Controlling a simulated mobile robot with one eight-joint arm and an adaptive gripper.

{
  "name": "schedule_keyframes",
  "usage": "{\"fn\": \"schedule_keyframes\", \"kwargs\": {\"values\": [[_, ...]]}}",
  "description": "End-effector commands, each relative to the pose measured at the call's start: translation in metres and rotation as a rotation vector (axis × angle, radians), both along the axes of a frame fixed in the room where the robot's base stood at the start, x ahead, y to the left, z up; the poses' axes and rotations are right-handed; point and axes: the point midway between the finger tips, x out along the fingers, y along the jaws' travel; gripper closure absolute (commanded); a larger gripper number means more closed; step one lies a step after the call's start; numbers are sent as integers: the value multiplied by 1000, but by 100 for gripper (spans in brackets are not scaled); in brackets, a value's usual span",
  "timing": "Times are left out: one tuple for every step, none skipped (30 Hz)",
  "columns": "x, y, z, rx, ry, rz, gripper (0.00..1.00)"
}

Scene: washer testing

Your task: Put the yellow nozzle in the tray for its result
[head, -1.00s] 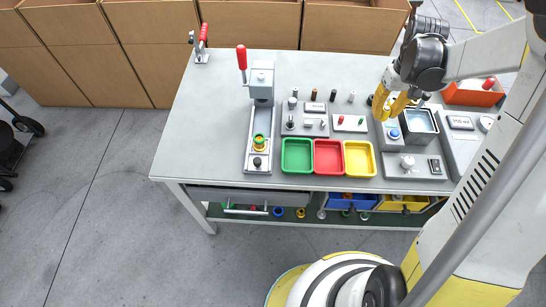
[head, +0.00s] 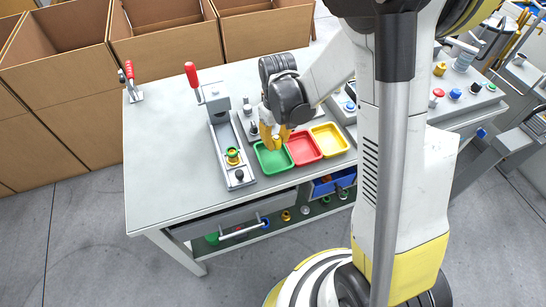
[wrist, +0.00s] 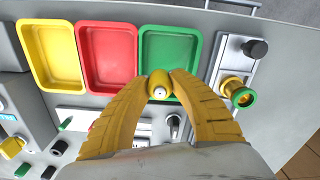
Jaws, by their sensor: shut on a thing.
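My gripper (head: 273,143) has yellow fingers and points down at the back edge of the green tray. In the wrist view its fingertips (wrist: 158,82) are shut on the yellow nozzle (wrist: 158,86), a small yellow piece with a pale tip. The nozzle sits at the green tray's near edge in that view; its height above the tray cannot be told. The green tray (wrist: 168,52), red tray (wrist: 108,55) and yellow tray (wrist: 51,55) stand in a row and look empty. They also show in the head view as green (head: 270,165), red (head: 304,148) and yellow (head: 330,139).
A grey press fixture with a red lever (head: 191,74) stands left of the trays. It holds a yellow part with a green ring (wrist: 239,92), beside a black knob (wrist: 255,49). Small parts lie on grey blocks behind the trays.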

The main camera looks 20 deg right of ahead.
Motion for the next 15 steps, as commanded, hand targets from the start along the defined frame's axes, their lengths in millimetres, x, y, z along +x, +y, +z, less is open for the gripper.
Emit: {"fn": "schedule_keyframes", "kwargs": {"values": [[-3,5,-5,0,0,3,100],[-5,7,-6,0,0,1,100],[-7,9,-8,0,0,0,100],[-7,10,-8,0,0,0,100],[-8,11,-9,0,0,-1,100],[-8,11,-12,0,0,-1,100],[-8,11,-15,0,0,-1,100],[-8,11,-19,0,0,-1,100],[-8,11,-25,0,0,-1,100],[-8,11,-30,0,0,-1,100],[-8,11,-36,0,0,-1,100],[-8,11,-42,0,0,-1,100],[-8,11,-46,0,0,-1,100],[-8,11,-49,0,0,-1,100],[-8,11,-50,0,0,-1,100]]}}
